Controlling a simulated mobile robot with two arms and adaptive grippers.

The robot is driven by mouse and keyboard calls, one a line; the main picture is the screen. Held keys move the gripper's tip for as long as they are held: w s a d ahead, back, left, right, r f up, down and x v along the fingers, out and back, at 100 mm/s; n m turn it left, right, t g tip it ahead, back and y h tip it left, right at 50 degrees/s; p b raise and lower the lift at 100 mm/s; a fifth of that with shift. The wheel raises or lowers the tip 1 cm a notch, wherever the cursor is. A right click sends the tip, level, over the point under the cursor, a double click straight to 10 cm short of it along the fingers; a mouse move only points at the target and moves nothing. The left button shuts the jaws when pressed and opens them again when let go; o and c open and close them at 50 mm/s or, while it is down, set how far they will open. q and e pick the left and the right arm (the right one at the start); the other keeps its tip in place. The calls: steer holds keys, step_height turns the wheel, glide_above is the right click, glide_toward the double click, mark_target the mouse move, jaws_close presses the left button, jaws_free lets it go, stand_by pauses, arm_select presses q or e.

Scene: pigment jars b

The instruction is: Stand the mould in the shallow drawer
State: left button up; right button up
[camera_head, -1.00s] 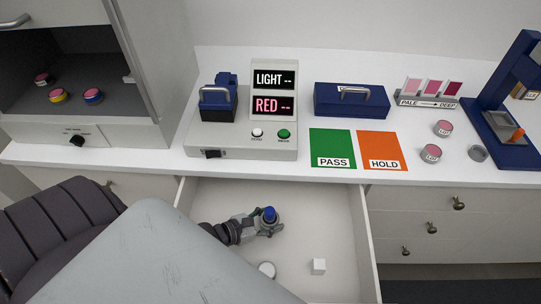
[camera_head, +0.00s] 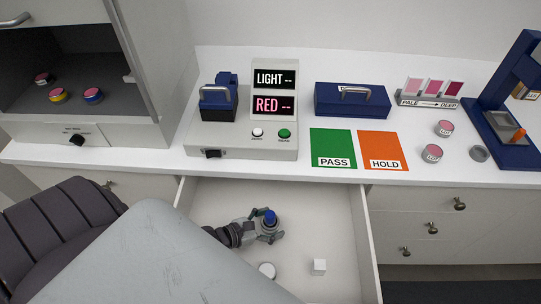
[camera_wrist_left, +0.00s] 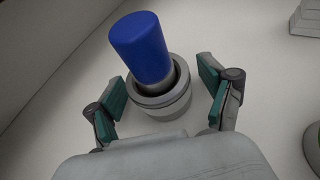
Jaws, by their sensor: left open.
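The mould, a grey round body with a blue handle on top (camera_head: 270,217), stands upright on the floor of the open shallow drawer (camera_head: 320,215). In the left wrist view the mould (camera_wrist_left: 150,60) is between the fingers, with a gap on each side. My left gripper (camera_head: 268,227) is open around it, low in the drawer, and its green pads (camera_wrist_left: 165,95) do not touch it. The mould's far side is hidden. My right gripper is not in view.
The drawer's right wall (camera_head: 362,235) bounds the free floor. The counter above holds the light meter (camera_head: 240,140), a blue box (camera_head: 350,102) and PASS and HOLD mats.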

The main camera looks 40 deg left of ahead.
arm_select(q)
steer(key=shift+r, duration=0.25)
steer(key=v, duration=0.6)
steer(key=shift+s+a, duration=0.1)
steer(key=shift+s, duration=0.2)
steer(key=shift+s+a+r+b, duration=0.15)
steer(key=shift+s+r+b, duration=0.05)
steer(key=shift+s+b, duration=0.15)
